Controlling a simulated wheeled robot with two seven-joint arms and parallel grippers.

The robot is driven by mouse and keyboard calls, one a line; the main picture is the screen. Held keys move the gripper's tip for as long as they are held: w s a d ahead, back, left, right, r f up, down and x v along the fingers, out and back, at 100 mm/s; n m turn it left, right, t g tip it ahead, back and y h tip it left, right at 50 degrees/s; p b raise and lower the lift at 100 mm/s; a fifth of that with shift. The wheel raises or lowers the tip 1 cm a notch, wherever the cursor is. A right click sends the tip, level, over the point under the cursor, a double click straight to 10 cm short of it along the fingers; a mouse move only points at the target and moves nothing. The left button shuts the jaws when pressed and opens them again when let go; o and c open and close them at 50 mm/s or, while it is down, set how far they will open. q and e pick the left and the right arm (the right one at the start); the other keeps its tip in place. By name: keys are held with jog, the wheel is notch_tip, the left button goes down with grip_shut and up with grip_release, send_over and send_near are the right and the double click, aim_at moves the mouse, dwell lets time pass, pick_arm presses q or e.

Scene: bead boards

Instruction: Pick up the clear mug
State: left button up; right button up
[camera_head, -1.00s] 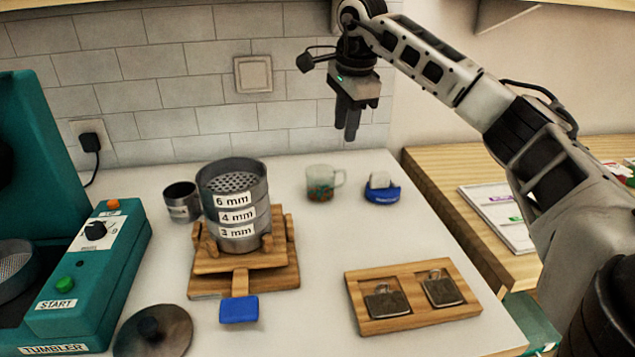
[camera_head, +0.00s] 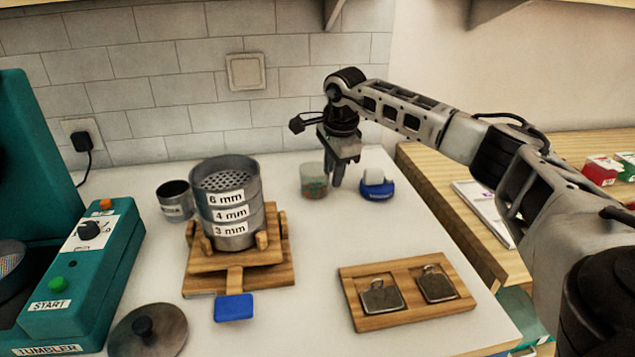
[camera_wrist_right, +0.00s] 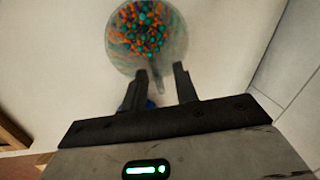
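The clear mug (camera_head: 312,182) stands upright on the white table, with colored beads inside. In the right wrist view the mug (camera_wrist_right: 146,36) shows from above, with orange, teal and green beads and its handle pointing toward my fingers. My right gripper (camera_head: 337,180) is lowered beside the mug, on its handle side, and hides the handle in the head view. In the wrist view my right gripper (camera_wrist_right: 163,78) has its two fingers apart with the handle's end near the gap between them. Nothing is seen gripped. My left gripper is out of view.
A blue item with a white top (camera_head: 377,184) stands just right of my right gripper. A sieve stack (camera_head: 228,205) on a wooden stand and a metal cup (camera_head: 175,203) are to the left. A wooden tray (camera_head: 408,314) with two metal pieces lies in front.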

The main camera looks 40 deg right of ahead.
grip_shut()
jog(key=shift+r, duration=0.1)
